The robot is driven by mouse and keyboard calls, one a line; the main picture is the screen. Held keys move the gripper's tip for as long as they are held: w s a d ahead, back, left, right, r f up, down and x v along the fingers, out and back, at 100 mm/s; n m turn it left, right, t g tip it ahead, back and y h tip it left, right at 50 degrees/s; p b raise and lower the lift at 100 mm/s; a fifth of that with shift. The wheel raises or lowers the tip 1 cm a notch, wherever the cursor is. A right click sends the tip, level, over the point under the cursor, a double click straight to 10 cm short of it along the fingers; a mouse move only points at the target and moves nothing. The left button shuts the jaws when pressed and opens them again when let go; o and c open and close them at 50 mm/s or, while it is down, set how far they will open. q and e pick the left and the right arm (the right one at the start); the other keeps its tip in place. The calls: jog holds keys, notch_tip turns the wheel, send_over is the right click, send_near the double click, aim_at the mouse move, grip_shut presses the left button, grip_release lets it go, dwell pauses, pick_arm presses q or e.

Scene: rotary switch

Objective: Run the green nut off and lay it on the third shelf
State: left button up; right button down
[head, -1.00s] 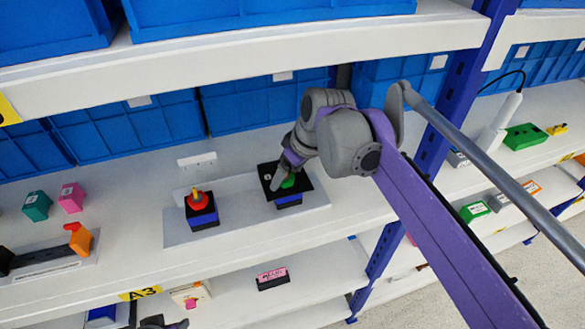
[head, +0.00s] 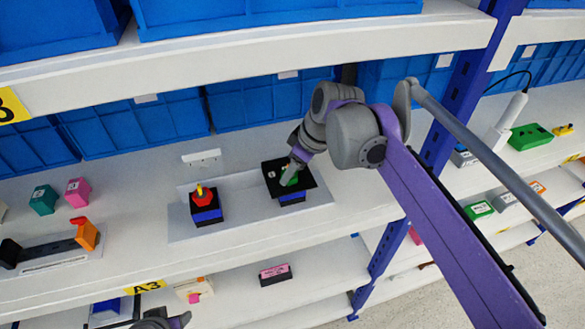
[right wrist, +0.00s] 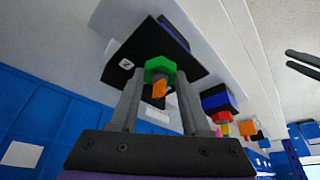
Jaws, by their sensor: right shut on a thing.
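The green nut (head: 291,180) sits at a black square plate (head: 272,172) on a blue and black block on the middle visible shelf. In the right wrist view the green nut (right wrist: 158,65) is around an orange post (right wrist: 159,89) in front of the black plate (right wrist: 150,42). My right gripper (head: 294,168) is shut on the nut, with a finger on either side (right wrist: 160,75). Whether the nut has come away from the plate is hidden. My left gripper (head: 165,320) shows only partly at the bottom edge; its jaws are unclear.
A red nut (head: 202,198) with a yellow post stands on a similar block to the left. Blue bins (head: 262,100) line the back. Teal (head: 42,200) and pink (head: 77,192) blocks stand further left. The lower shelf (head: 325,272) has free room right of a pink-and-black block (head: 275,274).

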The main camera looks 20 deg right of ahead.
jog(key=n, duration=0.2)
jog(key=n+g+y+p, duration=0.1)
jog(key=n, duration=0.1)
jog(key=n+g, duration=0.1)
jog(key=n, duration=0.1)
jog(key=shift+w+d+r, duration=0.15)
jog(key=shift+w+r, duration=0.05)
jog(key=shift+w, duration=0.1)
jog(key=n+g+p, duration=0.1)
jog(key=n, duration=0.1)
jog(key=shift+w+n+y, duration=0.15)
jog(key=shift+n+y, duration=0.15)
jog(key=shift+n, duration=0.5)
pick_arm(q)
jog(key=r, duration=0.1)
jog(key=w+r, duration=0.1)
jog(key=r, duration=0.1)
jog(key=shift+w+r, duration=0.25)
pick_arm(e)
jog(key=shift+f+g, duration=0.1)
jog(key=shift+g, duration=0.2)
